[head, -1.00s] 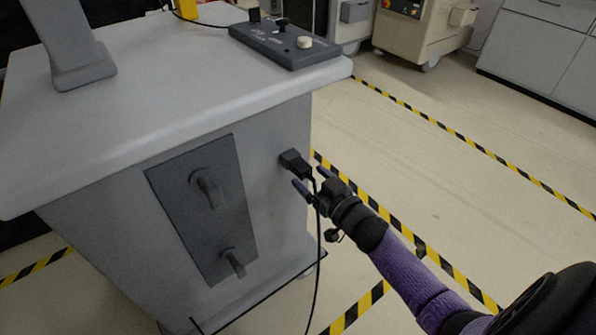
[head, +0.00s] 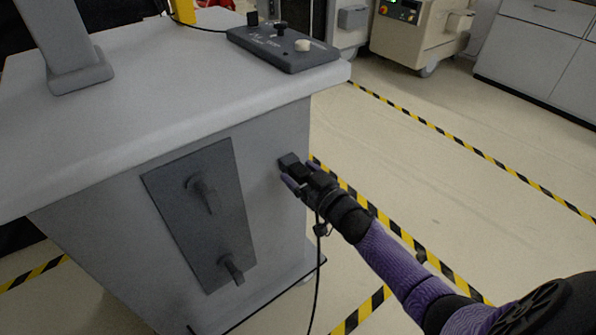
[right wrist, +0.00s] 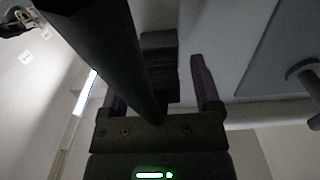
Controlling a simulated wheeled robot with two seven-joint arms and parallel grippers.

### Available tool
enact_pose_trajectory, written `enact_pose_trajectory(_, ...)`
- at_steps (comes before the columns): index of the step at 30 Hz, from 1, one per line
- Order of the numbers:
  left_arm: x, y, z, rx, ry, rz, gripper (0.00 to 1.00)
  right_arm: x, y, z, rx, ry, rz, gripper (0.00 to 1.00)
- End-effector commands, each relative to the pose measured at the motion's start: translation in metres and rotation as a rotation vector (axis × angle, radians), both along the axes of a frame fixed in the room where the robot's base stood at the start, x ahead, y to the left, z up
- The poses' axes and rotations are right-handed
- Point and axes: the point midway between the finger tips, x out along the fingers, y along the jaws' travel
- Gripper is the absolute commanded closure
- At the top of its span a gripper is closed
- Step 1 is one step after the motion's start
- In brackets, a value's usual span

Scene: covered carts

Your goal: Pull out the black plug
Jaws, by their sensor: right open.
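The black plug (head: 289,162) sits in the side of the grey cart, near its right edge. Its cable (head: 318,270) hangs down toward the floor. My right gripper (head: 298,175) is at the plug, open, with its purple fingers to either side of it and not closed on it. In the right wrist view the blocky plug (right wrist: 158,50) shows between the fingers of the gripper (right wrist: 157,85). A thick dark cable (right wrist: 100,45) crosses close to the camera and hides part of the left finger. My left gripper is not in view.
The grey cart (head: 120,125) carries a control box (head: 283,48) on top. A dark panel with two hooked handles (head: 200,220) is left of the plug. Open floor (head: 440,190) with yellow-black tape lies to the right. Another cart (head: 412,35) stands behind.

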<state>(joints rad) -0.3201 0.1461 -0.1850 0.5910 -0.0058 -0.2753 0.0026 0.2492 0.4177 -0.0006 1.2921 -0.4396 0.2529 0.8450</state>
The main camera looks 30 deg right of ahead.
Motion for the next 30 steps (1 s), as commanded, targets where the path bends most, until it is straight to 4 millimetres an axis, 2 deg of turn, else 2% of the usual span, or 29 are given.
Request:
enact_pose_trajectory(15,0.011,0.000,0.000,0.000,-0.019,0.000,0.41,0.000,0.000,0.000,0.001,-0.001,0.000,0.19)
enact_pose_trajectory(24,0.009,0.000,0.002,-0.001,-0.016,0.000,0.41,0.000,0.000,0.000,0.000,0.000,0.000,0.19)
enact_pose_trajectory(30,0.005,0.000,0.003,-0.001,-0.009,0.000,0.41,0.000,0.000,0.000,0.000,-0.001,0.000,0.61)
